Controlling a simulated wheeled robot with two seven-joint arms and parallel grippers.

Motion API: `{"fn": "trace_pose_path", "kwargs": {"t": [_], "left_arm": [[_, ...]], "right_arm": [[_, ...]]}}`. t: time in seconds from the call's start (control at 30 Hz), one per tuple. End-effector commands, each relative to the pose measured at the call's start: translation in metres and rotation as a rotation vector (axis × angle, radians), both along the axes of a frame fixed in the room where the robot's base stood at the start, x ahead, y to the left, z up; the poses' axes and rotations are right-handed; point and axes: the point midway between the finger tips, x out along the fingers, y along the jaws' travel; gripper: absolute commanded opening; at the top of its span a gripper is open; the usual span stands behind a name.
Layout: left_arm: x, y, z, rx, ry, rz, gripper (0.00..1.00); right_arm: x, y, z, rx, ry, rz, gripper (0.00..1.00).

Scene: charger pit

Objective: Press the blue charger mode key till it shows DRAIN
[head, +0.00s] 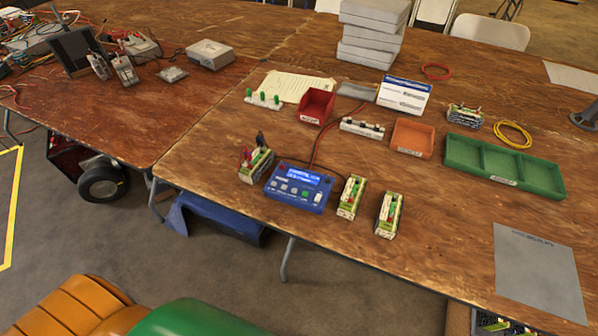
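The blue charger (296,203) sits on the wooden table near its front edge. Its lit blue screen (304,174) shows pale text too small to read, so I cannot tell the mode. A row of small keys lies below the screen, most of them grey and one green; their labels are too small to read. A battery pack (254,166) with red and black plugs stands at the charger's left. Neither of my grippers is in view.
Two battery packs (350,197) (389,216) stand right of the charger. Red and black leads run behind it. A red bin (316,106), an orange bin (412,138) and a green tray (504,166) stand farther back. A grey sheet (538,272) lies front right.

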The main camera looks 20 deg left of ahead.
Motion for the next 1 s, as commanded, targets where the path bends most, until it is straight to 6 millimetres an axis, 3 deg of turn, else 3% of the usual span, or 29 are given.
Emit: {"fn": "trace_pose_path", "kwargs": {"t": [0.4, 0.6, 0.67, 1.0], "left_arm": [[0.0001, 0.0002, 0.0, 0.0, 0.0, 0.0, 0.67], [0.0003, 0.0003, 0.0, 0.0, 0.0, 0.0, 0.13], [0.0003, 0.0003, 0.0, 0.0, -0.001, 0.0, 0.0], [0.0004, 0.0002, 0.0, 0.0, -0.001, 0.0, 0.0]], "right_arm": [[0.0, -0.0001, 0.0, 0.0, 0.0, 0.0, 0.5], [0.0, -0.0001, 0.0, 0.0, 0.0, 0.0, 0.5], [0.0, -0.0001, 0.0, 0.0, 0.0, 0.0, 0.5], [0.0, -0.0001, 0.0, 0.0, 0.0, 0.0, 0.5]]}}
